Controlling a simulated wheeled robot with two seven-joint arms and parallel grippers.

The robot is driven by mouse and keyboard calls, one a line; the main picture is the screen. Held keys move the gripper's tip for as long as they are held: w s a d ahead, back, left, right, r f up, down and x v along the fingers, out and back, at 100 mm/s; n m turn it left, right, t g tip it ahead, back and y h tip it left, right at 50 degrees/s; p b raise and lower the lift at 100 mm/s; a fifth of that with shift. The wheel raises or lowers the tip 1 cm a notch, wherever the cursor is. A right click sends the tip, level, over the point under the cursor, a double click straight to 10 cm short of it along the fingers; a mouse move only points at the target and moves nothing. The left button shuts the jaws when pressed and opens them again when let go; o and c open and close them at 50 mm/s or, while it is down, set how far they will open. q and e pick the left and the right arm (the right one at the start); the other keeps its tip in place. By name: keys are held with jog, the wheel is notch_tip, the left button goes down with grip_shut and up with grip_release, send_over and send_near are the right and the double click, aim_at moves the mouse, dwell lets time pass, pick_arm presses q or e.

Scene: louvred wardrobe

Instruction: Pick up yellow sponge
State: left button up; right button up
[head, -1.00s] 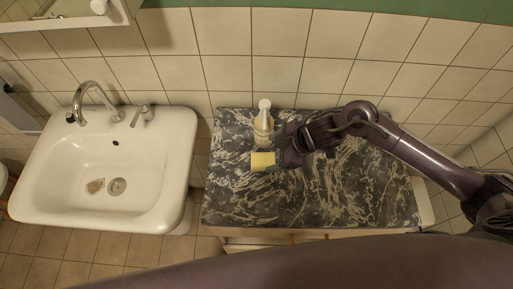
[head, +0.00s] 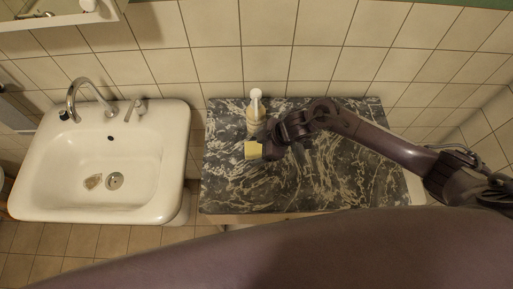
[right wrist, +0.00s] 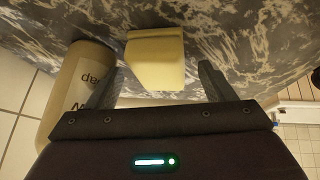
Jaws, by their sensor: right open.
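The yellow sponge (head: 253,150) lies on the dark marbled counter (head: 330,185), just in front of a soap dispenser (head: 256,112). In the right wrist view the sponge (right wrist: 156,60) sits between the two fingers, near their tips. My right gripper (head: 268,150) is open beside the sponge, on its right side in the head view. The fingers of the right gripper (right wrist: 158,80) stand apart with a gap on each side of the sponge. My left gripper is not in view.
The dispenser (right wrist: 78,85) stands close to the left finger in the right wrist view. A white sink (head: 105,165) with a tap is to the left of the counter. A tiled wall (head: 320,50) rises behind. The counter's front right is clear.

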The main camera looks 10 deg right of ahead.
aim_at(259, 149)
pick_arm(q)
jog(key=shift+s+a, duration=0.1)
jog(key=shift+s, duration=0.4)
pick_arm(e)
jog(key=c, duration=1.1)
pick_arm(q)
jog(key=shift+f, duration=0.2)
pick_arm(e)
jog(key=shift+s+r+b, duration=0.1)
jog(key=shift+r+b, duration=0.05)
jog(key=shift+b, duration=0.15)
jog(key=shift+r, duration=0.4)
notch_tip(259, 149, up, 11)
jog(key=shift+s+f+b, duration=0.1)
jog(key=shift+b, duration=0.4)
jog(key=s+a+b, duration=0.1)
jog(key=s, duration=0.5)
jog(key=s+a+b, duration=0.1)
jog(key=s, duration=0.5)
jog(key=s+a+b, duration=0.1)
jog(key=s, duration=0.5)
jog(key=shift+a+f, duration=0.2)
jog(key=shift+a, duration=0.15)
jog(key=shift+c, duration=0.3)
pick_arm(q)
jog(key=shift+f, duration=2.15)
pick_arm(e)
jog(key=shift+s+a, duration=0.15)
jog(key=shift+s, duration=0.45)
